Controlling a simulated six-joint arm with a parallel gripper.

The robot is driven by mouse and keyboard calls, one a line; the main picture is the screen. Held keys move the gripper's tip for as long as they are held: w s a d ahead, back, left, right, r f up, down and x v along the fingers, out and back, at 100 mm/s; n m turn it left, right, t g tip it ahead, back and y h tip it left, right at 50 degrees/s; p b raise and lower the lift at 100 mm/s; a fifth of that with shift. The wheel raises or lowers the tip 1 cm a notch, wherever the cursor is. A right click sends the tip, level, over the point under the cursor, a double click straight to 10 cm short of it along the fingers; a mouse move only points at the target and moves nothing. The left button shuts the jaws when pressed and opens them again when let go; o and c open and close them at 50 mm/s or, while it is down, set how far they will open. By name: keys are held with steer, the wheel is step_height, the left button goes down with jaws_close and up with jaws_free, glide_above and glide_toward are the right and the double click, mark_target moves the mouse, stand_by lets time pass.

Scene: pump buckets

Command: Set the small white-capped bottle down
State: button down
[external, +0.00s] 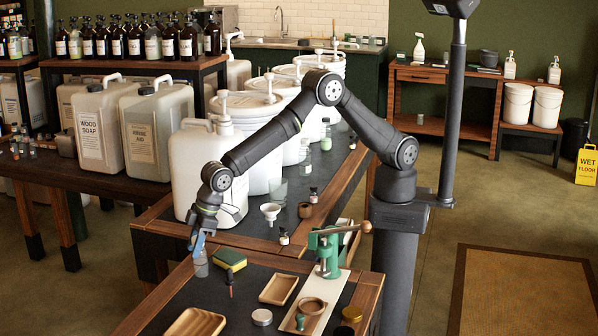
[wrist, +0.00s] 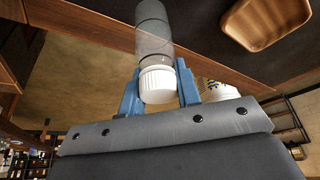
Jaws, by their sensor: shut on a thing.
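My gripper (external: 199,243) points down over the left edge area of the front bench. Its blue fingers (wrist: 159,90) are shut on the white cap (wrist: 158,84) of the small bottle, one finger on each side. The bottle (external: 201,264) has a clear greyish body, which also shows in the wrist view (wrist: 152,40). It hangs roughly upright below the fingers, just left of the sponge. I cannot tell whether its base touches the bench top.
A green and yellow sponge (external: 230,259) lies close to the right. A dark-handled tool (external: 230,283), wooden trays (external: 278,289) (external: 195,323), a silver lid (external: 262,317) and a green press (external: 327,248) occupy the bench. A white funnel (external: 271,211) and small bottles (external: 284,237) stand behind.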

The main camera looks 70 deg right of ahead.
steer(key=shift+f, duration=2)
steer(key=c, duration=1.1)
jaws_free()
steer(key=shift+f, duration=0.1)
steer(key=shift+o, duration=0.2)
steer(key=v, duration=1.2)
